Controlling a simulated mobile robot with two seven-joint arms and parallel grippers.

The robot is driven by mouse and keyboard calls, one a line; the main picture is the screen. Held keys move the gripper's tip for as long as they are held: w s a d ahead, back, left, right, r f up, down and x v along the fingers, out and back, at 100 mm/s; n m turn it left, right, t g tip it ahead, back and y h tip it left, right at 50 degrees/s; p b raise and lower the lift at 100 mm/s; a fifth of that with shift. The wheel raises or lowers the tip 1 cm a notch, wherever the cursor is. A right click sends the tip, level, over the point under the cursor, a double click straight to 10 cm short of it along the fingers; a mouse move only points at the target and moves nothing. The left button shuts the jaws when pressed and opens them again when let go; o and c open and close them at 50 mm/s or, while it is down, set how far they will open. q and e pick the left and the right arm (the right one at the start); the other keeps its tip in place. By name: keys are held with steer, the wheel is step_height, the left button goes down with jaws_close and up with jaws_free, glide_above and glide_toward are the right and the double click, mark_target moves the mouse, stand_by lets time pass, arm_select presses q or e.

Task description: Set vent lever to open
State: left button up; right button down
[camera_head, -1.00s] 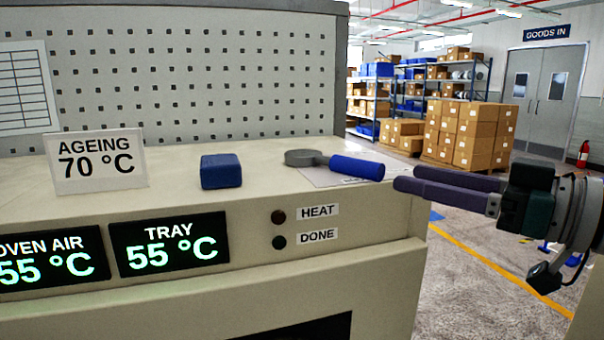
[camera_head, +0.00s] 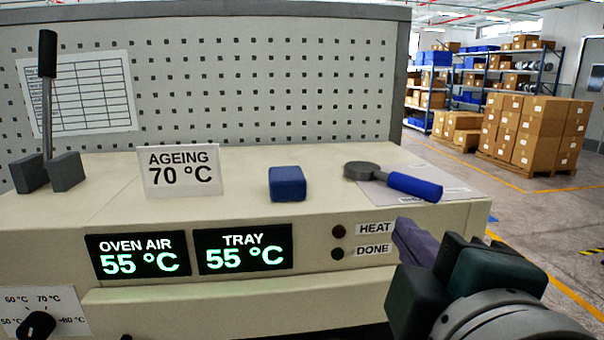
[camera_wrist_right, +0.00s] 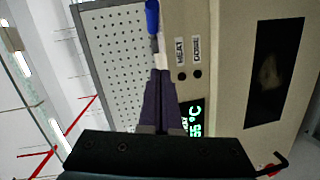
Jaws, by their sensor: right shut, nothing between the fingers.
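A flat lever with a grey round hub and a blue handle (camera_head: 415,187) lies over a pale label plate (camera_head: 450,193) at the right end of the oven top. Its handle points right and toward the front; the plate's lettering is too small to read. Another lever (camera_head: 46,90), black-gripped, stands upright between grey blocks at the far left. I cannot read which one is the vent lever. My right gripper (camera_head: 402,230) is shut and empty, in front of the oven's right end, apart from the blue handle. The blue handle also shows beyond its fingertips in the right wrist view (camera_wrist_right: 153,18). My left gripper is not in view.
A blue block (camera_head: 287,184) and an AGEING 70 °C sign (camera_head: 180,171) stand on the oven top. Displays for oven air (camera_head: 138,255) and tray (camera_head: 243,248) read 55 °C. A black knob (camera_head: 37,325) sits lower left. A perforated panel (camera_head: 250,80) rises behind.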

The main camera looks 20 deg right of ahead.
steer(key=r+h, duration=0.1)
steer(key=p, duration=0.3)
glide_toward(407, 186)
steer(key=w+a, duration=0.2)
steer(key=w, duration=0.2)
steer(key=d, duration=0.1)
steer(key=w+d+p, duration=0.1)
steer(key=d, duration=0.1)
steer(key=shift+w+d+f+g, duration=0.15)
steer(key=shift+w+d+g, duration=0.05)
steer(key=shift+d+g, duration=0.1)
steer(key=shift+w+d+f+p, duration=0.1)
steer(key=shift+d+f+p, duration=0.05)
steer(key=shift+d+p, duration=0.2)
steer(key=shift+d, duration=0.2)
